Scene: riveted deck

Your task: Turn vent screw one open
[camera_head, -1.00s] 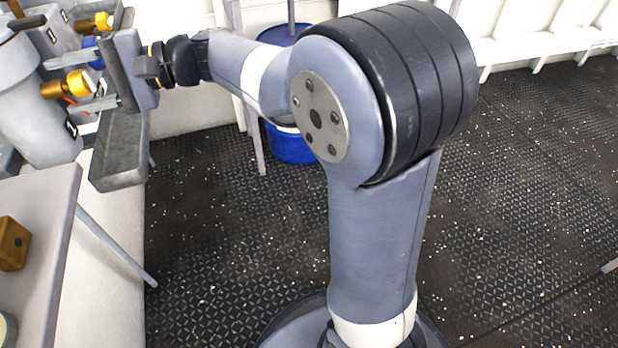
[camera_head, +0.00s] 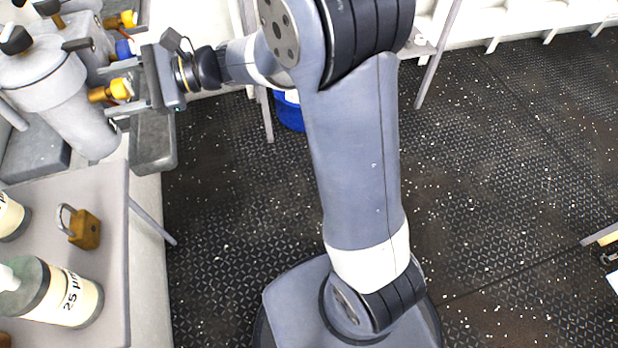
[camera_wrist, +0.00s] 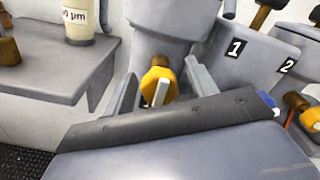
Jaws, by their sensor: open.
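A yellow vent screw knob (camera_head: 121,88) on a brass stem (camera_head: 101,95) sticks out of a grey filter housing (camera_head: 45,75). In the wrist view the yellow knob (camera_wrist: 158,84) has a pale bar across its face and sits to the left of a label "1" (camera_wrist: 236,47). My gripper (camera_head: 110,90) is open, with one finger on each side of the knob. In the wrist view my gripper (camera_wrist: 161,72) shows gaps between both fingers and the knob. The dark palm edge hides the lower part of the view.
A second yellow knob (camera_head: 128,19) sits farther back, beside a blue fitting (camera_head: 124,48). A label "2" (camera_wrist: 288,65) shows at right. A grey tray (camera_head: 153,155) lies below my gripper. A brass padlock (camera_head: 84,228) and bottles (camera_head: 70,300) stand on a table (camera_head: 115,280).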

